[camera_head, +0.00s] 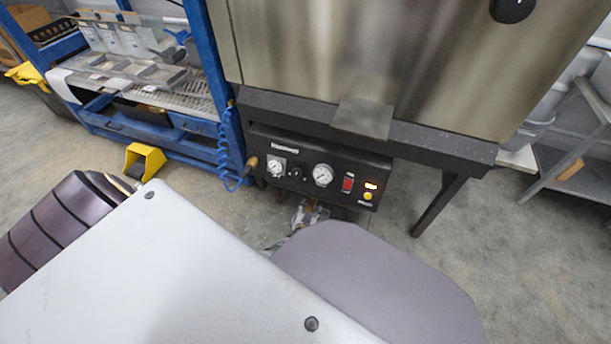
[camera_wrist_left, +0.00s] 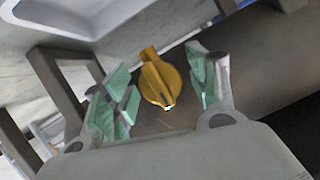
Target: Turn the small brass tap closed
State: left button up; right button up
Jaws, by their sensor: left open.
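The small brass tap (camera_wrist_left: 158,80) shows in the left wrist view as a yellow-gold knob with a raised grip bar. Its bar runs from upper left to lower right. My left gripper (camera_wrist_left: 163,88) is open, with one green-padded finger on each side of the tap. Gaps show between the pads and the knob. In the head view my left gripper (camera_head: 308,212) is small and partly hidden behind my own body, just below the black control panel (camera_head: 318,175). The tap cannot be made out clearly there. My right gripper is not in view.
The panel carries gauges, a red switch and lit buttons, below a large metal hopper (camera_head: 370,60). A dark table leg (camera_head: 437,205) stands right of it. A blue rack (camera_head: 215,75) with a coiled hose (camera_head: 227,150) and a yellow foot pedal (camera_head: 145,160) are left.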

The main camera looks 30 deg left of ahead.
pick_arm(q)
jog(key=shift+a+n+h, duration=0.1)
jog(key=shift+n+h, duration=0.5)
jog(key=shift+n, duration=0.2)
